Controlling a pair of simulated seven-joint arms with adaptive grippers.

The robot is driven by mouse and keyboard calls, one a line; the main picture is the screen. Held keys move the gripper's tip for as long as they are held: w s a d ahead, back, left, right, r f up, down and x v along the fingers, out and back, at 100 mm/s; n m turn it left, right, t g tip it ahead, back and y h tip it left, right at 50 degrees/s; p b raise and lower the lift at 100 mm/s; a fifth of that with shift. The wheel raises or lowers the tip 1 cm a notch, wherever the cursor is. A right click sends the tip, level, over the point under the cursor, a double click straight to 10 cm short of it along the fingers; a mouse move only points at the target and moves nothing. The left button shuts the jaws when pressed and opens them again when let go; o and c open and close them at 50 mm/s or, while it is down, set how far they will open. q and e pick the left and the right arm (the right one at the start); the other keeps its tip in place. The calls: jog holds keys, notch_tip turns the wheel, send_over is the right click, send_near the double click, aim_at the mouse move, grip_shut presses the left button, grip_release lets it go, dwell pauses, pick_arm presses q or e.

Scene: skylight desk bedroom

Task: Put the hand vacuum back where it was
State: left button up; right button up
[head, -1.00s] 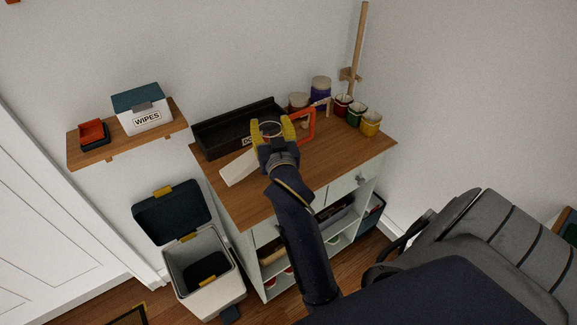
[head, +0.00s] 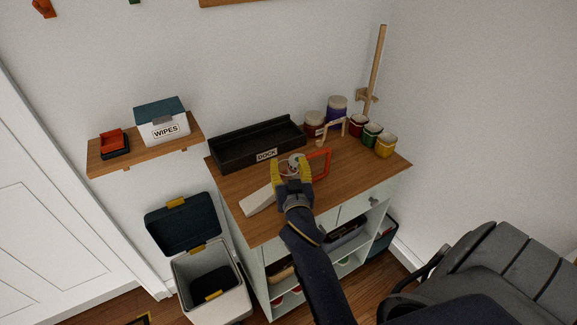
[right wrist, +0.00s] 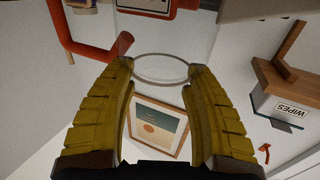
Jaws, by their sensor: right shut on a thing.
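The hand vacuum has a pale wedge-shaped nozzle (head: 258,200), a clear middle and an orange loop handle (head: 326,163). It is over the wooden cabinet top, in front of the black tray marked DOCK (head: 240,150). I cannot tell whether it touches the wood. My right gripper (head: 292,167) is shut around its middle, between nozzle and handle. In the right wrist view the yellow fingers (right wrist: 160,85) sit either side of the clear body, with the orange handle (right wrist: 88,47) at upper left. The dock tray looks empty. My left gripper is out of view.
Red, green and yellow cups (head: 372,134), two jars (head: 336,108) and a small wooden stand (head: 333,128) occupy the cabinet's back right. A wall shelf (head: 108,165) holds a WIPES box (head: 163,128). An open bin (head: 215,285) stands left; a grey chair (head: 485,250) stands right.

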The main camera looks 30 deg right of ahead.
jog(key=o, duration=1.6)
jog(key=shift+f, duration=0.15)
jog(key=shift+c, duration=0.2)
jog(key=shift+r, duration=0.2)
jog(key=shift+v, duration=2.75)
